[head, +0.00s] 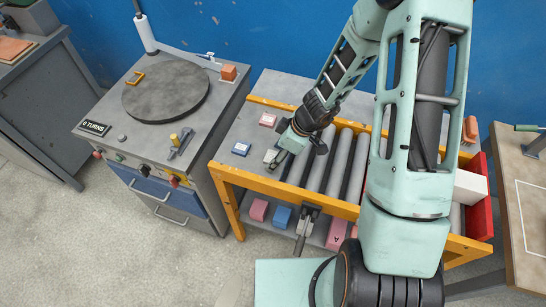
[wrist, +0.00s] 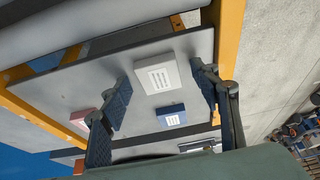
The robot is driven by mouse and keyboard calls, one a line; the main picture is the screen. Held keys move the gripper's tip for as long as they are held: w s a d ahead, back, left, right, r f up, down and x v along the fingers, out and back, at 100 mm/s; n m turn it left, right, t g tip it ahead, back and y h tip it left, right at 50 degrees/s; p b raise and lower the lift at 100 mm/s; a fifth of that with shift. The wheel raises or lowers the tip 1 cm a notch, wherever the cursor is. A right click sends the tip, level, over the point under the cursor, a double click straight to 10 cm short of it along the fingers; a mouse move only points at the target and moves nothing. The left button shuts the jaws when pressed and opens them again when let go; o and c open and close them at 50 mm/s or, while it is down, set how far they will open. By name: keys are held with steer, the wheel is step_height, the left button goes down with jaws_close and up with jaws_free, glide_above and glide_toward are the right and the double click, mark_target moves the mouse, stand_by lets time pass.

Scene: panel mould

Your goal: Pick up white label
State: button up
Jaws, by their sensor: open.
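The white label (wrist: 157,73) is a flat pale block with printed dark lines. In the wrist view it lies on the grey table top, between the tips of my open gripper (wrist: 160,76). The gripper looks empty, and I cannot tell its exact height above the label. In the head view my gripper (head: 279,153) is low over the left part of the roller table, and the white label is partly hidden there by the fingers.
A blue label (wrist: 171,114) lies close to the white one; it also shows in the head view (head: 241,148). A pink label (head: 267,119) lies farther back. Rollers (head: 337,160) are to the right. A yellow rail (head: 285,190) edges the table front. A turntable bench (head: 165,90) stands left.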

steer(key=c, duration=1.2)
steer(key=shift+o, duration=0.2)
